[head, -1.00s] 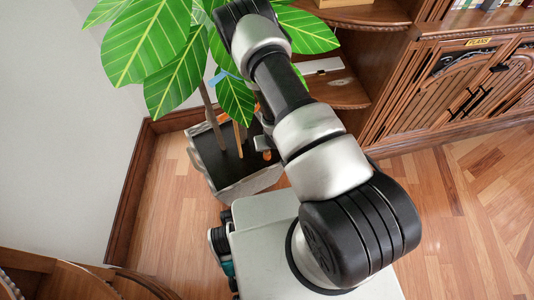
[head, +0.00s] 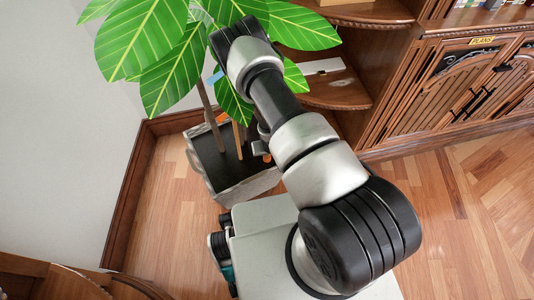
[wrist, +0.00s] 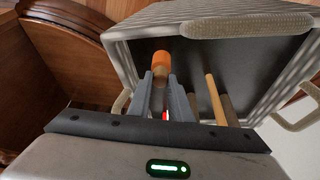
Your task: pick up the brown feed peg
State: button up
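A short peg with an orange end and a brownish lower part (wrist: 160,66) shows in the wrist view, in front of the planter's dark soil. It lines up with the gap between the fingertips of my gripper (wrist: 160,80). The two grey fingers stand apart, one on each side of the peg, and I see no clear grip on it. Its lower part is partly hidden between the fingers. In the head view my arm reaches down to the planter (head: 247,188), and my gripper is mostly hidden there.
A tan stick (wrist: 215,100) stands in the soil to the right of my fingers. A plant with broad green leaves (head: 148,38) rises from the planter and hangs close to my arm. Wooden shelves (head: 335,90) stand behind on the right. Wood floor (head: 170,215) is clear on the left.

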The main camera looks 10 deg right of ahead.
grip_shut()
notch_tip(320, 180, up, 10)
jog(key=p, duration=0.3)
dwell(0.8)
